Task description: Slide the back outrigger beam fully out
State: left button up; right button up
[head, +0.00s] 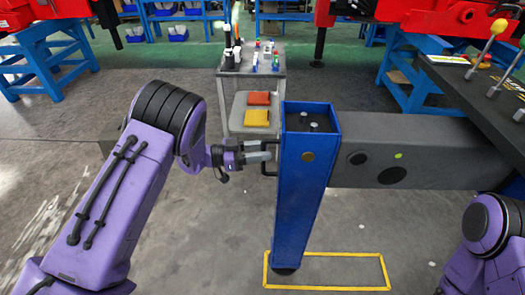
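The grey outrigger beam (425,150) runs level from the dark crane body on the right to a blue upright leg (303,190) at its outer end. A long stretch of the beam shows outside the body. A black handle (268,173) sits on the left face of the leg. My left gripper (266,155) is at this handle, its grey fingers close together around the bar, which they partly hide. My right arm shows only in part at the lower right; its gripper is out of view.
A yellow rectangle (328,288) is marked on the floor by the leg's foot. A grey cart (228,98) with tools and bins stands behind the leg. Control levers (484,50) stand on the crane body at right. The floor left of the leg is clear around my arm.

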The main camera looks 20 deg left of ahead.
pick_arm(q)
jog(key=shift+d, duration=0.15)
jog(key=b+v, duration=0.3)
jog(key=v, duration=0.7)
jog(key=shift+s+a+b, duration=0.15)
jog(key=shift+a+b, duration=0.15)
